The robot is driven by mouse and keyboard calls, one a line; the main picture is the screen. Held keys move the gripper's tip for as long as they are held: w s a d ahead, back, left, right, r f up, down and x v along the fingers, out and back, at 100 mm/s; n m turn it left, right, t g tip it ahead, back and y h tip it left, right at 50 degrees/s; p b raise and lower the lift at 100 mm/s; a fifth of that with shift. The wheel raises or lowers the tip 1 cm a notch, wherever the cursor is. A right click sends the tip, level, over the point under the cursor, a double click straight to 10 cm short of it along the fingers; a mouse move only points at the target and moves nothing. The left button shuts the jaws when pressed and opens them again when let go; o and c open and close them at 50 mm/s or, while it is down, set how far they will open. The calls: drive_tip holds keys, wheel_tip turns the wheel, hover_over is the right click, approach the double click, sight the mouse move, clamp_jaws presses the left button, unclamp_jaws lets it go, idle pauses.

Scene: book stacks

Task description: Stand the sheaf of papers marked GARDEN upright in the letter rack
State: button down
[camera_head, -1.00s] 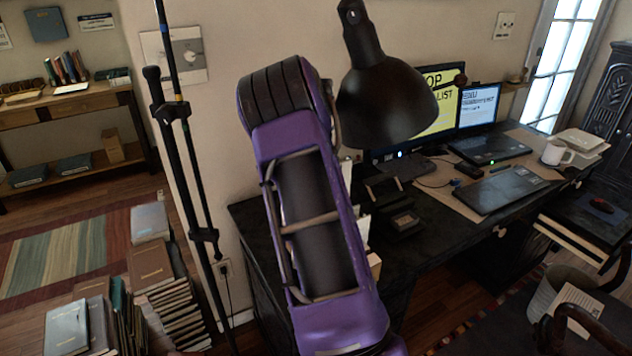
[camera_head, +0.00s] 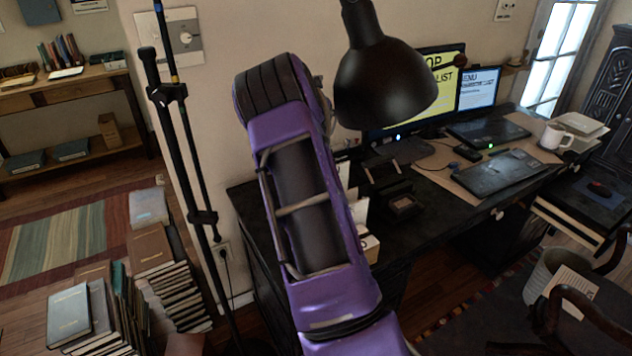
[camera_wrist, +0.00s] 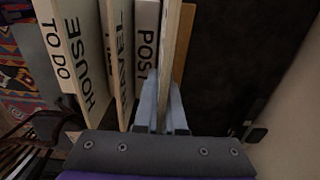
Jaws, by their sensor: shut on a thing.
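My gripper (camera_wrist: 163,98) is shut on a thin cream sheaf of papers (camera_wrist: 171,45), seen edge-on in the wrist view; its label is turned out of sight. A brown wooden strip (camera_wrist: 186,48), perhaps part of the letter rack, shows right of the held sheaf. In the head view my purple arm hides my gripper; white papers (camera_head: 352,208) and a light box-like edge (camera_head: 370,247) peek out behind it.
A black desk lamp (camera_head: 385,85) hangs close beside my arm. A thin black stand (camera_head: 180,130) rises to the left. Book stacks (camera_head: 165,285) cover the floor at lower left.

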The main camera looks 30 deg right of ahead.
drive_tip(key=shift+f+b, duration=1.4)
drive_tip(key=shift+f, duration=1.25)
drive_tip(key=c, duration=0.9)
unclamp_jaws()
drive_tip(key=shift+s+f, duration=0.1)
drive_tip(key=shift+f, duration=0.05)
wheel_tip(320, 180, up, 18)
drive_tip(key=shift+f+p, duration=0.1)
drive_tip(key=shift+p, duration=0.6)
